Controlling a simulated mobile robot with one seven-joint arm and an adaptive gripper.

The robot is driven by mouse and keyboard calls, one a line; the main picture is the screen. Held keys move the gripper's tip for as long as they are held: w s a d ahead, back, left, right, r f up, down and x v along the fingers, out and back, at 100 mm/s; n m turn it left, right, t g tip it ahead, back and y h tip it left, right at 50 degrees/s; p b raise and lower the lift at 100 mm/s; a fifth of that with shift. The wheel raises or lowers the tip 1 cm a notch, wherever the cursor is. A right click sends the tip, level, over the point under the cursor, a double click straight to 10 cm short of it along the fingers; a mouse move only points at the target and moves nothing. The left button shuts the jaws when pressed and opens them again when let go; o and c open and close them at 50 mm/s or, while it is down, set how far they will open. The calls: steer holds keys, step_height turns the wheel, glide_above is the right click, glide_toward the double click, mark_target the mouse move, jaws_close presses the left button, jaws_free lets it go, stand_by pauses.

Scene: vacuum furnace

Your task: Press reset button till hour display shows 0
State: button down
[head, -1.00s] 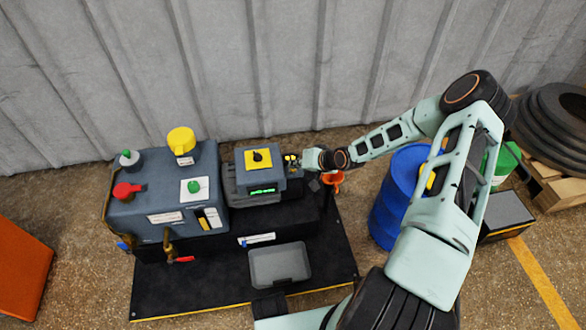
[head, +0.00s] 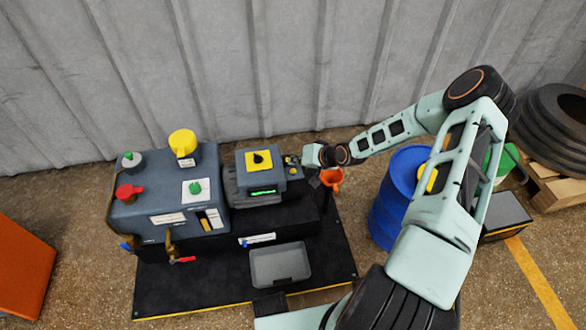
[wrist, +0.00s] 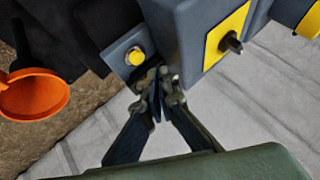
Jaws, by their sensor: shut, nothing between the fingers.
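The grey control box (head: 262,179) stands on the black bench, with a green-lit hour display (head: 263,191) on its front; its digits are too small to read. A small grey side box carries a round yellow button (wrist: 137,57), probably the reset button, in the wrist view. My gripper (wrist: 158,92) is shut and empty, its fingertips just below and right of this button in the picture, close to the boxes. I cannot tell whether they touch anything. In the head view my gripper (head: 294,162) is at the right side of the control box.
A yellow plate with a black knob (head: 258,158) is on top of the control box. An orange funnel (head: 331,178) stands close to my wrist. A larger grey machine (head: 165,215) is to the left, a grey tray (head: 280,282) in front, a blue barrel (head: 385,220) to the right.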

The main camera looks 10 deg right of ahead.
mark_target(295, 171)
steer(key=shift+r+p, duration=1.1)
steer(key=shift+r, duration=0.9)
steer(key=shift+d+f, duration=0.1)
